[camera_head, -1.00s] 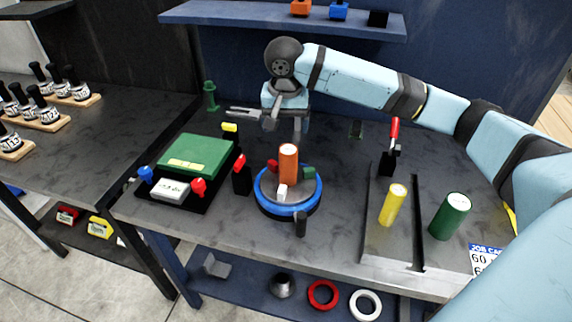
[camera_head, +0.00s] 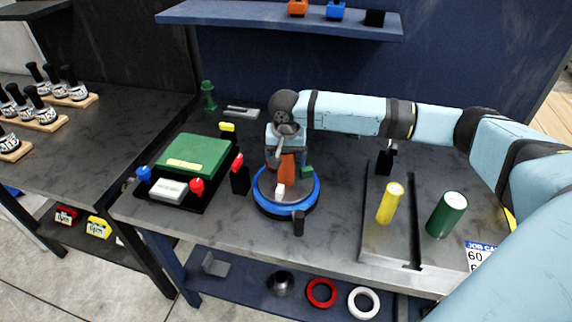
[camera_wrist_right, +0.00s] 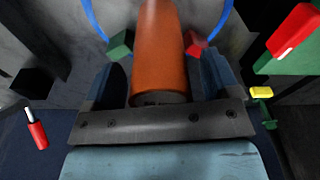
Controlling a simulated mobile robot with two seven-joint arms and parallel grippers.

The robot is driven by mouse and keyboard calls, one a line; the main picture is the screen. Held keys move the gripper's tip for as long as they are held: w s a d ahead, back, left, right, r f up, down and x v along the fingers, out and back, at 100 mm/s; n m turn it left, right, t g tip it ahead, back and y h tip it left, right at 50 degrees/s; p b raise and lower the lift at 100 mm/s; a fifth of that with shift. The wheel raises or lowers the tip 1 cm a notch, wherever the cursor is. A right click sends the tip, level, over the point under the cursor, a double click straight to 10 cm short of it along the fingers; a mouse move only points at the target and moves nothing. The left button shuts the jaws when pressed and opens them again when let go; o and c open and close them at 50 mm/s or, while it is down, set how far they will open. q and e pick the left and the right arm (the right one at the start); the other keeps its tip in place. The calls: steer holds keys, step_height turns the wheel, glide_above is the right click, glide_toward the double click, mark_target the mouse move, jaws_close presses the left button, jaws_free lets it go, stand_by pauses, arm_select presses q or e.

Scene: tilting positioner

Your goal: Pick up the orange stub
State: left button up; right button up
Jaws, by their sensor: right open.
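The orange stub (camera_head: 287,168) stands on the round positioner, whose blue ring (camera_head: 302,205) sits near the front of the bench. My right gripper (camera_head: 284,150) is over the stub from above and hides its upper part in the head view. In the right wrist view the orange stub (camera_wrist_right: 158,50) lies between two spread fingers. The gripper is open, and I cannot tell whether a finger touches the stub. A green jaw (camera_wrist_right: 120,45) and a red jaw (camera_wrist_right: 194,43) show beside the stub. A white jaw (camera_head: 280,190) is at its front. My left gripper is not in view.
A yellow cylinder (camera_head: 389,203) and a green cylinder (camera_head: 447,214) stand to the right. A black tray with a green block (camera_head: 193,154) is at the left, with a black post (camera_head: 240,180) between it and the positioner. A shelf (camera_head: 230,13) hangs at the back.

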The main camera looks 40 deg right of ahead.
steer(key=c, duration=1.4)
steer(key=shift+r, duration=0.1)
